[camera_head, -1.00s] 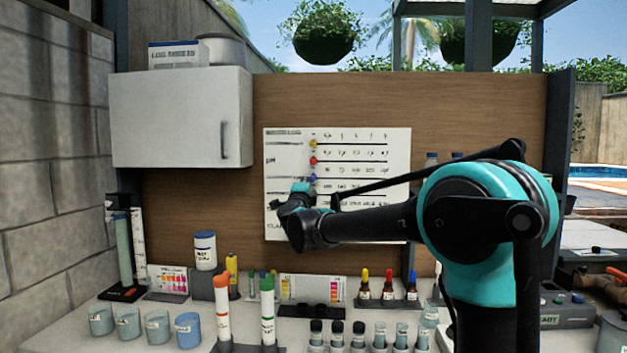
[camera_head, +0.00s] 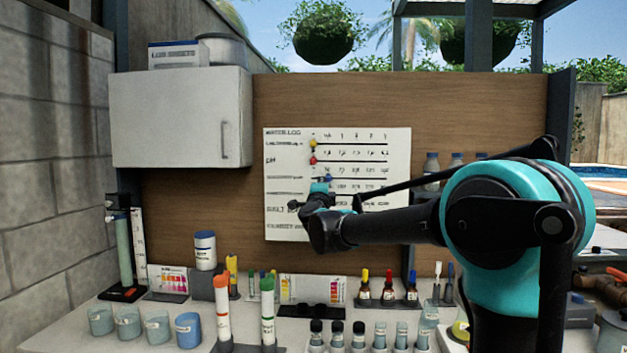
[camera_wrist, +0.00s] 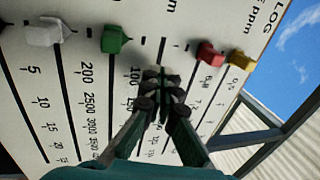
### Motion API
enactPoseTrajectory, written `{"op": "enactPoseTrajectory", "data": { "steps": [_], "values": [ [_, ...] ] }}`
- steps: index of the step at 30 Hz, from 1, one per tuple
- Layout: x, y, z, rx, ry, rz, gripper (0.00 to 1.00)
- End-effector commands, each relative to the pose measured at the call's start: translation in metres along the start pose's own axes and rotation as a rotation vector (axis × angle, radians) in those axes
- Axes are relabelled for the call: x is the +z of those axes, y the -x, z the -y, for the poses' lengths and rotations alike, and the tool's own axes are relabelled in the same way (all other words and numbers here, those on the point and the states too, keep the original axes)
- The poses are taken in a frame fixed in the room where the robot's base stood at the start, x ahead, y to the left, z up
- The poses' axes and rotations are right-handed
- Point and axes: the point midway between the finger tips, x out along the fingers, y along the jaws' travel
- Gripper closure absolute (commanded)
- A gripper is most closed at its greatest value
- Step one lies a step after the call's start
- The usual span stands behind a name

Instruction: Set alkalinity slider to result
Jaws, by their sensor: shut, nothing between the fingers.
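The white log board (camera_head: 390,145) hangs on the wooden panel with rows of numbered slider tracks. A blue slider (camera_head: 328,178) sits on the third row, a little right of the left end. The yellow slider (camera_head: 313,143) and red slider (camera_head: 313,160) stand at the left ends of the rows above. My gripper (camera_head: 321,188) is at the board beside the blue slider, shut and empty. In the wrist view its fingertips (camera_wrist: 161,84) meet over a track between the green slider (camera_wrist: 116,39) and the red slider (camera_wrist: 209,53). The blue slider is hidden there, and contact cannot be told.
A white slider (camera_wrist: 43,33) stands at the far left in the wrist view. Below the board, the counter (camera_head: 90,335) holds test tubes, dropper bottles (camera_head: 388,290) and several cups (camera_head: 188,330). A white cabinet (camera_head: 180,115) hangs left of the board.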

Motion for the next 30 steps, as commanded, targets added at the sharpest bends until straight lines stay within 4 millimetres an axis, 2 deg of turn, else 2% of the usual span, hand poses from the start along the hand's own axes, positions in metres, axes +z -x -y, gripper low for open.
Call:
{"op": "enactPoseTrajectory", "data": {
  "steps": [21, 30],
  "values": [
    [-0.040, 0.000, 0.000, 0.000, 0.000, -0.002, 1.00],
    [-0.034, 0.000, 0.000, -0.001, 0.000, 0.000, 1.00]
  ]
}}
